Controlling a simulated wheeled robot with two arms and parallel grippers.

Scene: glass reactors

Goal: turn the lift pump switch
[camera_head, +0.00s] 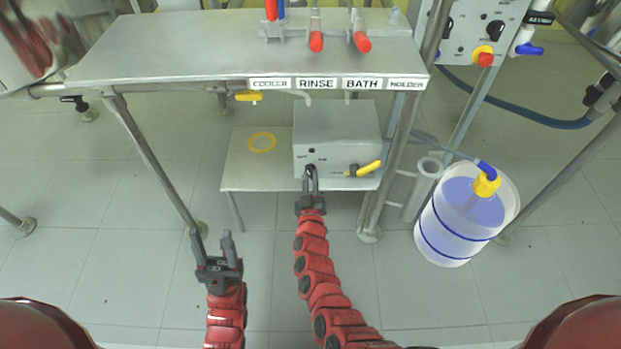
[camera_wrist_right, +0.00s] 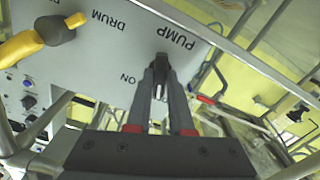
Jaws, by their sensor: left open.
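The grey pump box (camera_head: 337,135) stands on the low shelf under the table, with its front panel towards me. My right gripper (camera_head: 311,172) is at the left part of that panel. In the right wrist view, the black lift pump switch (camera_wrist_right: 160,62) is beside the upside-down words PUMP and ON. The fingers of my right gripper (camera_wrist_right: 160,78) are close together on either side of the switch and partly hide it. My left gripper (camera_head: 212,245) is open and empty, low and left of the shelf, away from the box.
A yellow-handled valve (camera_head: 369,168) sits on the box's right side, near the right gripper. A blue-banded drum (camera_head: 450,225) stands to the right. Table legs (camera_head: 150,160) flank the shelf. A yellow ring (camera_head: 262,142) lies on the shelf. The floor in front is clear.

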